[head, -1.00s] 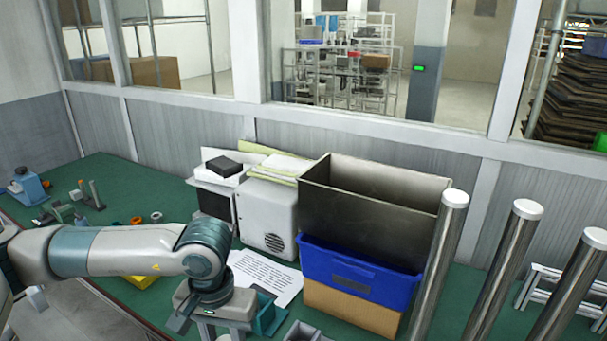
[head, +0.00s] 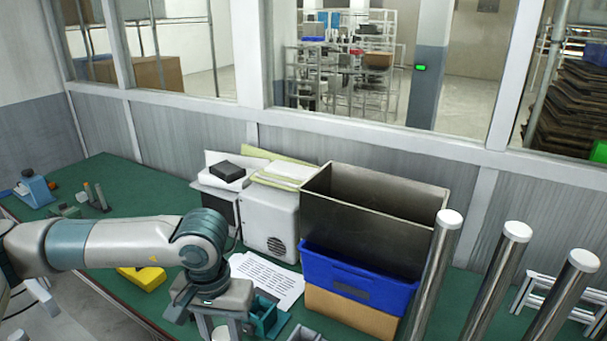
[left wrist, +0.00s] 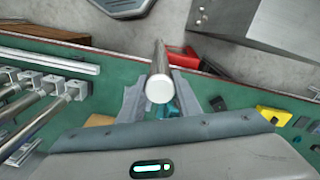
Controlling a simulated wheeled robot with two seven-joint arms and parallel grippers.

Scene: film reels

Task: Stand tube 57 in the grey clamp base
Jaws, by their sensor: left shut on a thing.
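My left gripper (head: 216,328) points down over the bench in the head view, its fingertips cut off by the lower edge. In the left wrist view the gripper (left wrist: 162,86) is shut on a metal tube (left wrist: 159,66) with a white end cap. No number is readable on it, and I cannot see it in the head view. Several other white-capped tubes (head: 437,270) stand at the right. In the left wrist view some sit in silver clamp blocks (left wrist: 76,90). I cannot tell which piece is the grey clamp base. The right gripper is out of view.
A metal bin (head: 365,222) sits on a blue crate (head: 355,275) and a cardboard box (head: 350,308). A white speaker-like case (head: 268,222) and a printed sheet (head: 268,278) lie left of them. A teal holder (head: 268,318) is right beside my gripper. A yellow item (head: 146,277) lies near the front edge.

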